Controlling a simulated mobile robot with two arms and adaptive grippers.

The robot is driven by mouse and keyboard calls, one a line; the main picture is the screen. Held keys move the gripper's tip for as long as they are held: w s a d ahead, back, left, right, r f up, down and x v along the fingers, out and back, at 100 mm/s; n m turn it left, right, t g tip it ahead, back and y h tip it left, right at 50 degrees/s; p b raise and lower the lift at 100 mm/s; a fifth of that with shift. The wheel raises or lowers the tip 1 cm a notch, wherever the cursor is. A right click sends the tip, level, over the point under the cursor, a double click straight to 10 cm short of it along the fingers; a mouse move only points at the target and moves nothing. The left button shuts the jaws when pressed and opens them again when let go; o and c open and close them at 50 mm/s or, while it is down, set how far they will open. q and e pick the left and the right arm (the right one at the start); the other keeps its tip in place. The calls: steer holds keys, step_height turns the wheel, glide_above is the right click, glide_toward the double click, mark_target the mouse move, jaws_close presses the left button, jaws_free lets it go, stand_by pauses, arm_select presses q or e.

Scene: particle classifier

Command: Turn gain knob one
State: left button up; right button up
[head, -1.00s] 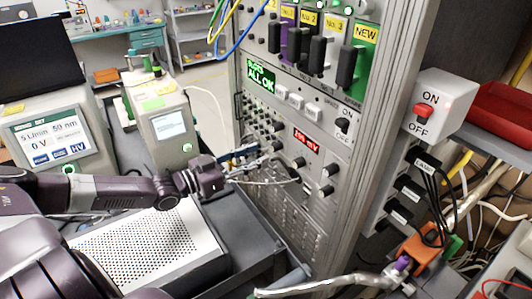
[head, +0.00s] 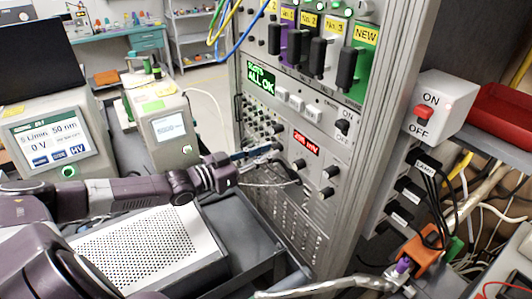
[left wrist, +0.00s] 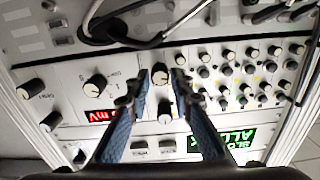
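The grey instrument panel (head: 318,215) carries rows of black knobs. In the left wrist view the panel appears upside down, and a black knob with a pale cap (left wrist: 160,76) sits between the two blue fingers of my left gripper (left wrist: 160,88). The fingers stand apart, one on each side of the knob; no clear contact shows. In the head view my left gripper (head: 277,149) reaches the panel from the left, left of the red mV display (head: 306,143). The knob labels are too blurred to tell which one is gain knob one.
More knobs (left wrist: 96,84) and a dense field of small knobs (left wrist: 235,70) flank the fingers. A cable and dark handle (left wrist: 120,28) cross close by. A perforated white box (head: 140,250) lies below my left arm. An ON/OFF switch box (head: 438,105) is at right.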

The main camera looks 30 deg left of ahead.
arm_select(q)
jaws_close()
steer(key=shift+r+m+p, duration=0.15)
steer(key=shift+m+p, duration=0.15)
steer(key=shift+p, duration=0.3)
steer(key=shift+m+p, duration=0.45)
steer(key=shift+m, duration=0.25)
steer(key=shift+f, duration=0.2)
steer(key=o, duration=0.5)
jaws_free()
